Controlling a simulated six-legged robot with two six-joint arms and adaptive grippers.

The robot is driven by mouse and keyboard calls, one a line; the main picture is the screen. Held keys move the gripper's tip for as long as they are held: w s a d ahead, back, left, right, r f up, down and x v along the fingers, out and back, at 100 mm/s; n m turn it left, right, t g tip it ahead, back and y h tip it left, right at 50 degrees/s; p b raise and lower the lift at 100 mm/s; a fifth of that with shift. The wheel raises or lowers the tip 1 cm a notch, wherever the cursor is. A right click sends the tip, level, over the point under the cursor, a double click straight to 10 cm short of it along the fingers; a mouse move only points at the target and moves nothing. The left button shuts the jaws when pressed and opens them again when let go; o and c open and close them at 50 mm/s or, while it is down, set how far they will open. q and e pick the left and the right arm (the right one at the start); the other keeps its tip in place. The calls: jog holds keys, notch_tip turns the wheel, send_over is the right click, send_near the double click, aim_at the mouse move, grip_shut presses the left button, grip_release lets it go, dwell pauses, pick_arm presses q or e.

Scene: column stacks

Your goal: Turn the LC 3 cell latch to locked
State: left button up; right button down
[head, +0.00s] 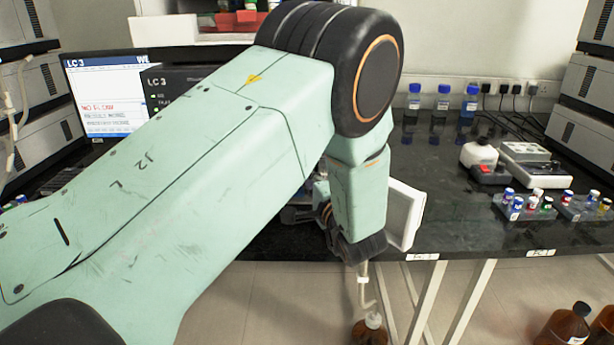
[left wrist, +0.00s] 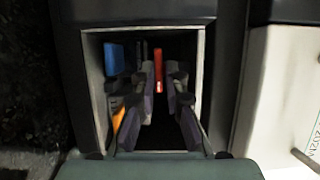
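In the left wrist view, an open-fronted dark compartment (left wrist: 91,90) of the LC 3 unit fills the middle. A narrow upright red-orange lever (left wrist: 158,70), which looks like the cell latch, stands deep inside. My left gripper (left wrist: 159,75) reaches into the compartment. Its two fingers are apart, one on each side of the lever in the picture; I cannot tell whether they touch it. In the head view my left arm hides the compartment and most of the gripper. The LC 3 screen (head: 100,100) shows a red "NO FLOW" line. My right gripper is not in view.
A blue part (left wrist: 117,58) and an orange part (left wrist: 126,128) lie at the compartment's left side. A white open door panel (head: 405,215) is right of my wrist. Blue-capped bottles (head: 442,100) and vial racks (head: 530,208) stand on the bench; brown bottles (head: 565,325) stand on the floor.

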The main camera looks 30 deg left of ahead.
pick_arm(q)
jog(key=shift+w, duration=0.1)
grip_shut()
jog(key=shift+a, duration=0.1)
jog(key=n+h+p, duration=0.2)
jog(key=n+p, duration=0.2)
jog(key=n+h+p, duration=0.2)
jog(key=n+p, duration=0.2)
jog(key=r+n+h+p, duration=0.1)
jog(key=n+h+p, duration=0.1)
jog(key=p, duration=0.3)
jog(key=shift+s+a+n, duration=0.2)
jog(key=shift+a+n, duration=0.15)
jog(key=shift+n, duration=0.55)
jog(key=shift+n+t+h, duration=0.5)
jog(key=shift+n+h, duration=0.2)
jog(key=shift+n, duration=0.1)
